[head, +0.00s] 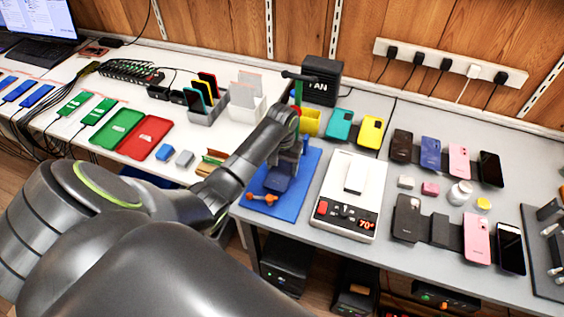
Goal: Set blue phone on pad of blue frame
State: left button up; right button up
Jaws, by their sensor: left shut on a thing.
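The blue frame (308,172) is a blue plate with a raised part and an orange knob (262,198), on the grey table at the centre. Its dark blue pad (279,183) shows in part below my gripper. My left gripper (296,138) is over the back of the frame, shut on a narrow blue thing that looks like the blue phone (305,143). My wrist hides most of it, and I cannot tell whether it touches the pad. Another blue phone (431,153) lies in the rows at the right. My right gripper is out of view.
A white heater (356,182) with a red display stands right of the frame. A black fan box (321,80) and a yellow holder (309,122) stand behind. Phones and small items fill the right. Trays (118,128) and card racks (246,105) stand left.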

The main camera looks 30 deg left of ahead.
pick_arm(q)
jog(key=o, duration=1.1)
jog(key=shift+o, duration=0.6)
jog(key=shift+o, duration=0.8)
jog(key=shift+r+p, duration=0.6)
jog(key=shift+p, duration=0.45)
notch_tip(320, 180, up, 7)
jog(key=p, duration=0.8)
jog(key=shift+p, duration=0.35)
